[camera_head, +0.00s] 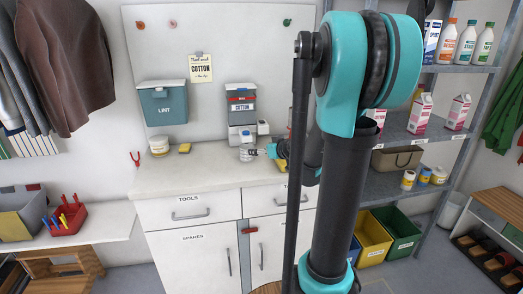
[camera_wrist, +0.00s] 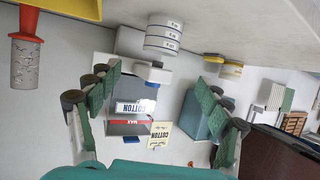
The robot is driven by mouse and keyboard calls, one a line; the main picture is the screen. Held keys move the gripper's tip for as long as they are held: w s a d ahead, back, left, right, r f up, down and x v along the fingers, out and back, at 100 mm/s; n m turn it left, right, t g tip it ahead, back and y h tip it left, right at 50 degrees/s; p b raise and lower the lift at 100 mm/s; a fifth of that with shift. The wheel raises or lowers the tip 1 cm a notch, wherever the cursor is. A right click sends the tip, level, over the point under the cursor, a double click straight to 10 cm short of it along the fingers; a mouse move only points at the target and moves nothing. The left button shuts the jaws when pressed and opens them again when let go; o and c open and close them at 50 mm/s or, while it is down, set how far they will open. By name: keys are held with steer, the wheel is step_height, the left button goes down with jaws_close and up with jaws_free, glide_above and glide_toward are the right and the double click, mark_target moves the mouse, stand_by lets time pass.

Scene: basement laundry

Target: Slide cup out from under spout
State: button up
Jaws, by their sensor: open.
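The white cup with grey bands (camera_head: 247,152) stands on the counter just below the front of the COTTON dispenser (camera_head: 241,105). The wrist view appears upside down; there the banded cup (camera_wrist: 165,36) hangs from the counter at top centre. The dispenser's white spout part (camera_wrist: 152,74) shows close to the cup's mouth, and its grey body (camera_wrist: 130,127) lies lower. My gripper (camera_head: 268,151) is just right of the cup in the head view. In the wrist view my gripper (camera_wrist: 156,85) is open, its green-padded fingers wide apart with nothing between them; the cup lies beyond the fingertips.
A teal LINT bin (camera_head: 163,105) is on the wall. The counter's front left is clear. Shelves (camera_head: 408,131) stand right.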

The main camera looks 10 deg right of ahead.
mark_target(244, 148)
steer(key=shift+w, duration=0.1)
steer(key=x, duration=1.7)
steer(key=shift+a+f, duration=0.15)
steer(key=shift+a, duration=0.05)
